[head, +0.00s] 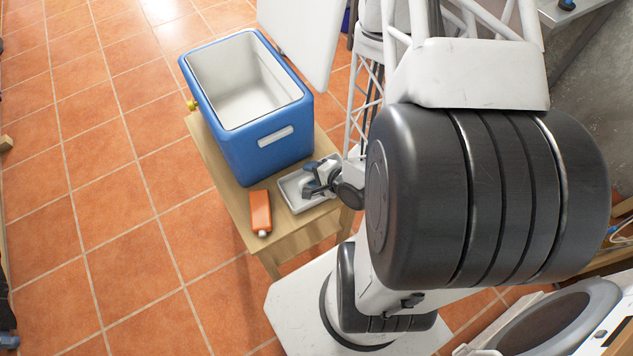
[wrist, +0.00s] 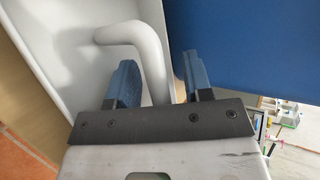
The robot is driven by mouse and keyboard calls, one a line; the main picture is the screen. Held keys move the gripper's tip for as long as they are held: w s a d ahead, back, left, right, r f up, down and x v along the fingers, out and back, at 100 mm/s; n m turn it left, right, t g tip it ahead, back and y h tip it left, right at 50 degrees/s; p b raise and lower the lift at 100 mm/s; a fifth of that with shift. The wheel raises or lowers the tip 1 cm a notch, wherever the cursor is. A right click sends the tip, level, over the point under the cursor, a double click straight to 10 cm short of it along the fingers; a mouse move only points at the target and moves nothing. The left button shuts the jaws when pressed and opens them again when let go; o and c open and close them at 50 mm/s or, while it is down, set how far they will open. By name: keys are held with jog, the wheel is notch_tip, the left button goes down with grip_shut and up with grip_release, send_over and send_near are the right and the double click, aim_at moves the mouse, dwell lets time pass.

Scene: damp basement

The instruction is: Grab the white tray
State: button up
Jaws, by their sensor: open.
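The white tray (head: 291,191) is small and shallow and lies on the wooden table, in front of the blue cooler. Its pale inside (wrist: 62,62) fills the upper left of the wrist view. A white bent pipe-like piece (wrist: 150,42) lies in the tray. My gripper (head: 313,181) is over the tray, coming in from the right. In the wrist view its two blue fingers (wrist: 156,66) are apart, with the bent piece showing between them. I cannot tell whether the fingers touch it. The gripper hides part of the tray in the head view.
The open blue cooler (head: 262,155) stands close behind the tray, its side (wrist: 240,45) near the right finger. An orange bottle (head: 260,211) lies left of the tray on the wooden table (head: 230,199). Tiled floor (head: 130,190) to the left is clear.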

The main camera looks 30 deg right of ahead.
dwell(0.4)
grip_shut()
jog(key=shift+r, duration=0.1)
notch_tip(320, 180, up, 10)
dwell(0.8)
dwell(0.5)
